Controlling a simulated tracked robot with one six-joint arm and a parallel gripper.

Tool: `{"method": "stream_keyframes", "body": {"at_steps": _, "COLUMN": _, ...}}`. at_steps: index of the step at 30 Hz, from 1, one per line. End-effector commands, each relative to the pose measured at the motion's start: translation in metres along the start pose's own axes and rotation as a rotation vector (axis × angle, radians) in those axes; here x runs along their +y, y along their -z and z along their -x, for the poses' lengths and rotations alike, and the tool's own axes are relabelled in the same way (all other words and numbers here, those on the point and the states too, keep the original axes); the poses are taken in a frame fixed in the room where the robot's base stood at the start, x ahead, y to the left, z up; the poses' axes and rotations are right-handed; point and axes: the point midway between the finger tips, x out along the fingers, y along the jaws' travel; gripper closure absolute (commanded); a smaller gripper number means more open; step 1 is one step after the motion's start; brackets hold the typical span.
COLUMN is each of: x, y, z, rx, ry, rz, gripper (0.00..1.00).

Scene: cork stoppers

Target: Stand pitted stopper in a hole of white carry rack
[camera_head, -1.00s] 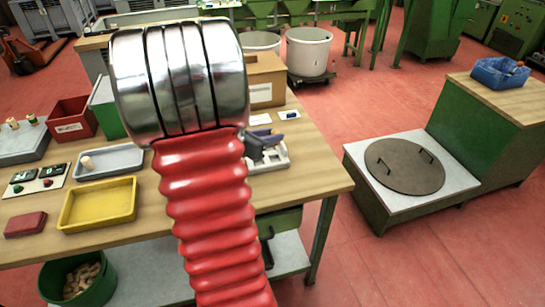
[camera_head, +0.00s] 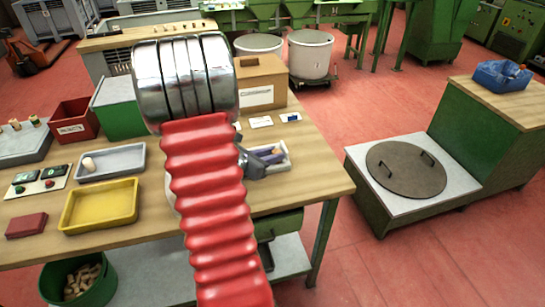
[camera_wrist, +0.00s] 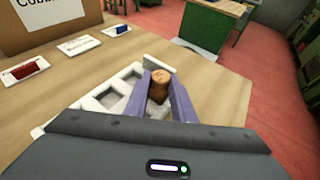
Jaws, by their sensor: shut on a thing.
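A brown cork stopper (camera_wrist: 160,81) stands between the purple fingers of my gripper (camera_wrist: 161,97) in the wrist view, with its top end showing. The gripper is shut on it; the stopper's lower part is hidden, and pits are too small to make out. The white carry rack (camera_wrist: 88,104) lies below and around the fingers, with empty square holes to their left. In the head view my gripper (camera_head: 265,157) is over the white rack (camera_head: 280,168), partly behind my red arm sleeve. I cannot tell whether the stopper's lower end is inside a hole.
A cardboard box (camera_head: 262,82) and small cards (camera_head: 261,122) stand behind the rack. A grey tray (camera_head: 124,171) with a pale stopper (camera_head: 89,163), a yellow tray (camera_head: 100,224) and a red block (camera_head: 27,224) lie to the left. Bare tabletop is right of the rack.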

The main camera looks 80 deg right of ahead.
Motion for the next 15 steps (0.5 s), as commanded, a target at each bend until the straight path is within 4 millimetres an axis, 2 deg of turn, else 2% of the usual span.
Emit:
{"method": "stream_keyframes", "body": {"at_steps": 3, "x": -0.0005, "y": 0.0076, "z": -0.0032, "rx": 0.001, "ry": 0.001, "rz": 0.000, "gripper": 0.98}}
{"method": "stream_keyframes", "body": {"at_steps": 14, "x": -0.0008, "y": 0.0093, "z": -0.0042, "rx": 0.000, "ry": 0.001, "rz": -0.001, "gripper": 0.98}}
{"method": "stream_keyframes", "body": {"at_steps": 15, "x": -0.0008, "y": 0.0092, "z": -0.0042, "rx": 0.000, "ry": 0.001, "rz": -0.001, "gripper": 0.75}}
